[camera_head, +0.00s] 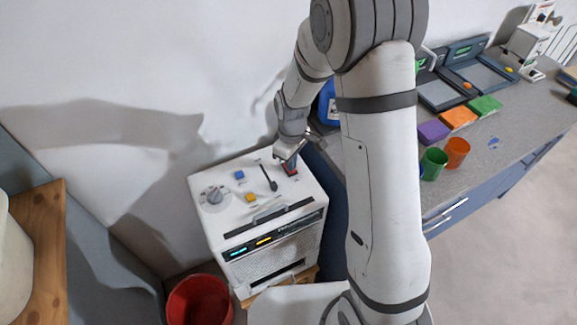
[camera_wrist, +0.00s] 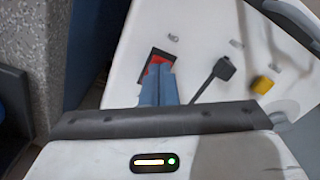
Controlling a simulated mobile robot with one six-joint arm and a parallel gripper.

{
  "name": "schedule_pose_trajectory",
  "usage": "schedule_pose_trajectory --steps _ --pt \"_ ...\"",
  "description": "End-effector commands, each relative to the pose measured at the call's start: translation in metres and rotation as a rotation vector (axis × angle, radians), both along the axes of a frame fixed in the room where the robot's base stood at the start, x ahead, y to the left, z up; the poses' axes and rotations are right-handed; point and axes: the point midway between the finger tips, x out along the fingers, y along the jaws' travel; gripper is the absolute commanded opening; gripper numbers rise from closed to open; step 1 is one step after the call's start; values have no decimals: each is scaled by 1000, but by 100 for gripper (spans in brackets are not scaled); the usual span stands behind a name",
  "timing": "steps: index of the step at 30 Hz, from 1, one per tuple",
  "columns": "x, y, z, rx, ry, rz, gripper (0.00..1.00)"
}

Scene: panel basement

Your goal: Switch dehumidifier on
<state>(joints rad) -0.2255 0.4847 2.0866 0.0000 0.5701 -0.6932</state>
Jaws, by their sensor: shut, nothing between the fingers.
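The dehumidifier (camera_head: 285,205) is a white box in the lower middle of the head view. Its top carries a grey knob (camera_head: 212,195), a blue button (camera_head: 240,175), a yellow button (camera_head: 250,197), a black lever (camera_head: 268,179) and a red switch (camera_head: 290,170) in a dark frame. Cyan and orange displays glow on its front. My gripper (camera_head: 291,160) is shut and empty, its tips at the red switch. In the wrist view the blue fingertips (camera_wrist: 159,72) overlap the red switch (camera_wrist: 154,62) and partly hide it; I cannot tell whether they touch or which way it is tilted.
A red bin (camera_head: 200,300) stands at the dehumidifier's front left. A wall rises behind it. On the right, a grey counter (camera_head: 520,105) holds green (camera_head: 433,163) and orange (camera_head: 456,152) cups, coloured blocks and scales. A wooden shelf (camera_head: 40,255) is at the left.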

Motion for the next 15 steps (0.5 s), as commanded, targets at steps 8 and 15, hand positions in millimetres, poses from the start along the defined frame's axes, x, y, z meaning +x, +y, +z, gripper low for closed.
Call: schedule_pose_trajectory --steps 8,15 --pt "0 0 -5 0 0 0 0" --pt "0 0 -9 0 0 0 0"
